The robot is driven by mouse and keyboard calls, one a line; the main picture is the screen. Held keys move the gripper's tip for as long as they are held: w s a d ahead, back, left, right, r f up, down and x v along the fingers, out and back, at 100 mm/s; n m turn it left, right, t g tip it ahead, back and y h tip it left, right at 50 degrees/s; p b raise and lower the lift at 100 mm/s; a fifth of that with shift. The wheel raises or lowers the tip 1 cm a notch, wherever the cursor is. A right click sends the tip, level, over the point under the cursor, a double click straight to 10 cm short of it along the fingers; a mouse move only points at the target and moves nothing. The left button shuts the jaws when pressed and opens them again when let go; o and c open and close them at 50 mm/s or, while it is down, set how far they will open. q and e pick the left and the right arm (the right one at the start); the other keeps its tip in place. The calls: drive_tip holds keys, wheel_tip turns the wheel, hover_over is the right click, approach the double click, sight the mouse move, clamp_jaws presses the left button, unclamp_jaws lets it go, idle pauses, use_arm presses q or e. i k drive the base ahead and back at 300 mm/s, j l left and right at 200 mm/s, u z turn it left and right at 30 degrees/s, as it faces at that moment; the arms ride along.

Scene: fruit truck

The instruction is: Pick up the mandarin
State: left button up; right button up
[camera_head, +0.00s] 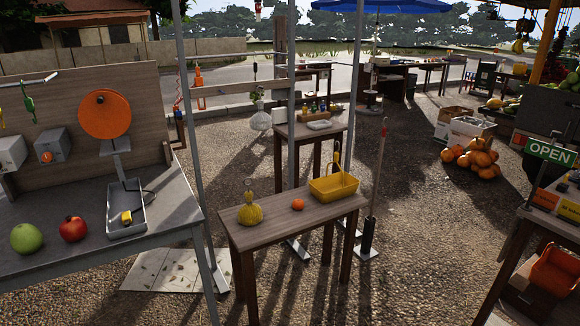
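The mandarin (297,204) is a small orange fruit on the brown wooden table (262,234) in the middle of the head view. It sits between a yellow net bag (249,211) on its left and a yellow basket (334,188) on its right, apart from both. Its top and front are uncovered. Neither of my grippers shows in this view.
A grey workbench (60,262) at the left holds a green fruit (26,238), a red fruit (73,229) and a metal tray (126,222). Thin metal poles (193,130) stand close by. A broom-like tool (376,190) stands right of the table. Open gravel lies to the right.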

sight(298, 204)
drive_tip(key=i, duration=1.1)
drive_tip(key=i+l+u, duration=0.1)
drive_tip(key=i, duration=0.95)
